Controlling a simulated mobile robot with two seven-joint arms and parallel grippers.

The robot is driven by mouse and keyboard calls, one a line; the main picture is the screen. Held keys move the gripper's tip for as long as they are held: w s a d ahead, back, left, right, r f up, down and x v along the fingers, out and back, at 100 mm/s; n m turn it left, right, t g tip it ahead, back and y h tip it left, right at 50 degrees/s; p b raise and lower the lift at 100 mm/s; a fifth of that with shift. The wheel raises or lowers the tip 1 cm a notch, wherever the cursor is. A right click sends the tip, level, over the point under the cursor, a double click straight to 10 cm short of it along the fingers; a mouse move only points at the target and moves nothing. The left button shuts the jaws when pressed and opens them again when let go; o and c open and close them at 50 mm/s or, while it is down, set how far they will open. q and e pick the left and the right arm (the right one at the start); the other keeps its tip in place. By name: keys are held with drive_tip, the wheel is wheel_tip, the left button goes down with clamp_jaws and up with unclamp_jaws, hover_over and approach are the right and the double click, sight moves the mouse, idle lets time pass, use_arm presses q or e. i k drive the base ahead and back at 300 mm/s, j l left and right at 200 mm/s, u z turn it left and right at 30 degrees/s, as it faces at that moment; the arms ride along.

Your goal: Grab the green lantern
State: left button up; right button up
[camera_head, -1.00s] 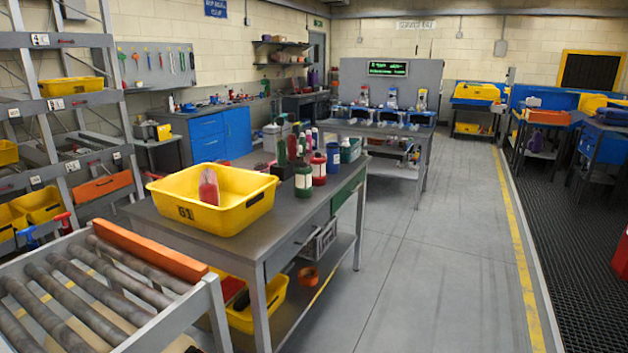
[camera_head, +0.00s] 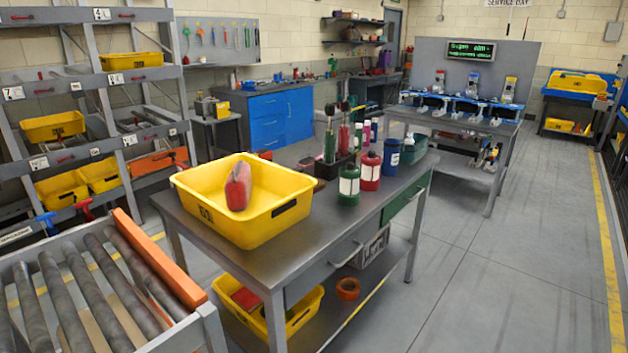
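I cannot make out a green lantern for certain in this view. The nearest green things on the grey workbench (camera_head: 325,226) are a dark green bottle with a white label (camera_head: 348,187) and a taller green bottle (camera_head: 330,146) behind it. A yellow tub (camera_head: 282,218) stands on the bench's near left part, with a red and pale object (camera_head: 238,187) leaning inside it. Neither of my grippers is in view.
A roller conveyor (camera_head: 108,292) with an orange bar fills the near left. Red bottle (camera_head: 370,171) and blue canister (camera_head: 391,157) stand beside the green bottle. A rack (camera_head: 90,80) with yellow bins is at left. Floor right of the bench (camera_head: 480,270) is clear.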

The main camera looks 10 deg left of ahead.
sight(348, 194)
drive_tip(key=i+l+u, duration=0.25)
drive_tip(key=u, duration=0.15)
drive_tip(key=i+l+u, duration=0.25)
drive_tip(key=u, duration=0.15)
drive_tip(key=l, duration=0.1)
